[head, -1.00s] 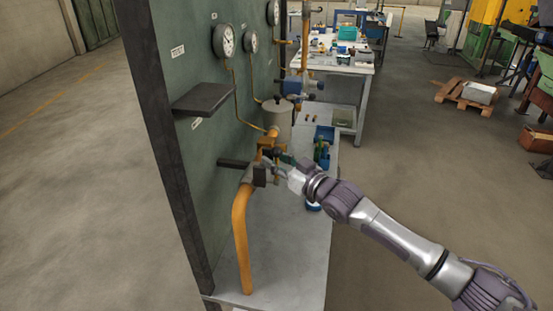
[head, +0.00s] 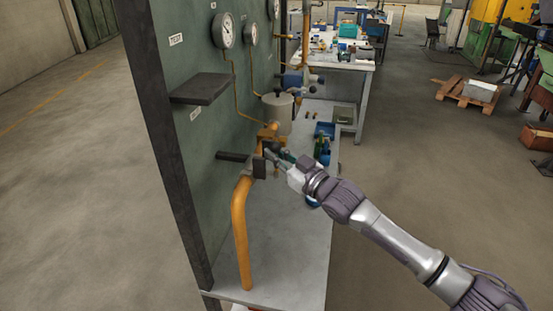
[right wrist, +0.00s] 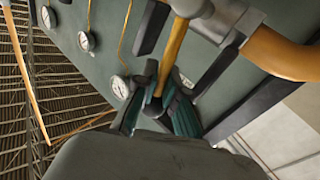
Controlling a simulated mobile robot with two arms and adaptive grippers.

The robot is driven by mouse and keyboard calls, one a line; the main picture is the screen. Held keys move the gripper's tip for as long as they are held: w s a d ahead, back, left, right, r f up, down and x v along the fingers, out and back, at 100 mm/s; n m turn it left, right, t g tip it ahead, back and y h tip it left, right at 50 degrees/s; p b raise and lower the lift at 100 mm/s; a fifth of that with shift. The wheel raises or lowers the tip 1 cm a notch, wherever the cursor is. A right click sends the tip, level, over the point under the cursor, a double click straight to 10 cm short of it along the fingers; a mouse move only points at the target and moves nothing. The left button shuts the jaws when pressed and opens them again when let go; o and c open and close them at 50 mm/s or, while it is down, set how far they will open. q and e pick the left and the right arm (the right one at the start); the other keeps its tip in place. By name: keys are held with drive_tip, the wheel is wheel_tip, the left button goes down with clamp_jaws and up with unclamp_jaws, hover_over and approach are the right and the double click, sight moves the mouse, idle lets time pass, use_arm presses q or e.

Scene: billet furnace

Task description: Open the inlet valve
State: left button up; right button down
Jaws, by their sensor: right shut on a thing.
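An orange pipe (head: 241,230) rises from the bench along the green panel to a grey valve body (head: 256,171) with orange fittings above it. My right gripper (head: 271,154) is at this valve. In the right wrist view its teal fingers (right wrist: 157,112) are closed around a dark handle (right wrist: 152,92) at the end of an orange stem (right wrist: 172,52). The fingers hide part of the handle. I cannot read which valve is the inlet. My left gripper is not in view.
Gauges (head: 224,31) and a dark shelf (head: 201,89) stick out from the green panel (head: 205,140). A grey pot (head: 278,112) is just behind the valve. A blue tray (head: 325,145) is on the bench.

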drive_tip(key=shift+s+a+f+n, duration=0.1)
drive_tip(key=shift+s+f+n, duration=0.15)
drive_tip(key=shift+n, duration=0.05)
drive_tip(key=shift+r+b, duration=0.2)
drive_tip(key=shift+b, duration=0.1)
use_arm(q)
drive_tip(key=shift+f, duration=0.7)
use_arm(e)
drive_tip(key=c, duration=1.2)
unclamp_jaws()
drive_tip(key=shift+s+f, duration=0.1)
drive_tip(key=shift+v, duration=4)
